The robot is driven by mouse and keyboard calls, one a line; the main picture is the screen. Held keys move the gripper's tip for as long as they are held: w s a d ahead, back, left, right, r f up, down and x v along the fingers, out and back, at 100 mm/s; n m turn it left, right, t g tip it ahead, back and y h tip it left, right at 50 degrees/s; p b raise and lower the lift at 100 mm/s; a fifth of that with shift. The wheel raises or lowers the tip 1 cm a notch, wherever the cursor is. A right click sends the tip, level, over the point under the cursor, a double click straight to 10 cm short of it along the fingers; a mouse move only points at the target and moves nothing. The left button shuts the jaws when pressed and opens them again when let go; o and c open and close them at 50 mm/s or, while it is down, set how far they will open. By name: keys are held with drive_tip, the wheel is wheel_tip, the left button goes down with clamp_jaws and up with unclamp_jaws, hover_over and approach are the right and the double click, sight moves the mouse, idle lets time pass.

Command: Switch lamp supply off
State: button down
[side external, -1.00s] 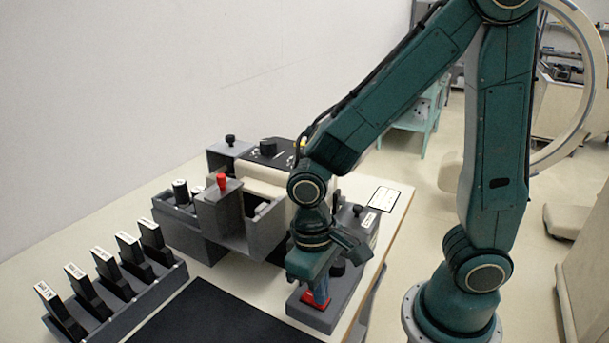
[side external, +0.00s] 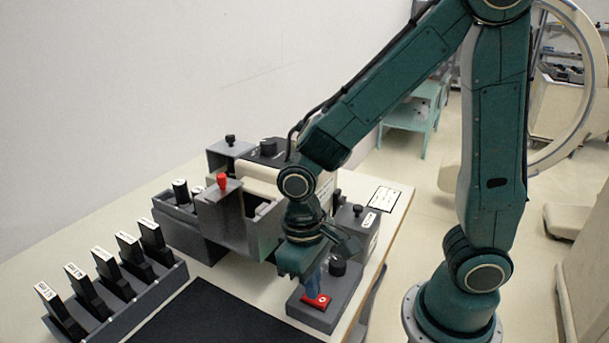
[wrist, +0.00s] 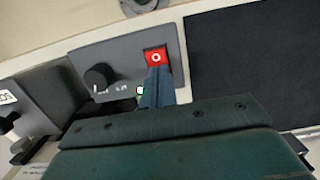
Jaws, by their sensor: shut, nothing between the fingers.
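The lamp supply box (side external: 325,312) is a dark grey unit at the front right of the table. Its red rocker switch (side external: 318,300) shows a white mark, which reads as a ring in the wrist view (wrist: 156,58). A dark round knob (wrist: 98,77) sits beside it on the same panel. My gripper (side external: 312,288) is shut and empty, pointing down by the switch. In the wrist view its fingertips (wrist: 156,72) overlap the switch's near edge; I cannot tell whether they touch. A small light (wrist: 140,90) is partly hidden beside the fingers.
A black mat (side external: 210,318) lies left of the box. A grey rack (side external: 120,318) with several labelled black pieces stands further left. A grey fixture with a red knob (side external: 222,182) and a grey box with a label (side external: 358,230) stand behind. The mat is clear.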

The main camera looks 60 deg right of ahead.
wheel_tip(320, 180, up, 14)
drive_tip(key=w, duration=0.1)
drive_tip(key=shift+w+f, duration=0.15)
drive_tip(key=shift+w, duration=0.2)
drive_tip(key=shift+s, duration=0.1)
idle(0.5)
drive_tip(key=shift+s, duration=0.65)
drive_tip(key=shift+f, duration=0.2)
approach(304, 295)
drive_tip(key=s+f, duration=0.1)
drive_tip(key=f, duration=0.1)
drive_tip(key=s+f, duration=0.1)
drive_tip(key=f, duration=0.1)
drive_tip(key=s+f, duration=0.2)
drive_tip(key=shift+d+f, duration=0.2)
idle(0.4)
drive_tip(key=shift+s+f, duration=0.15)
drive_tip(key=shift+f, duration=0.05)
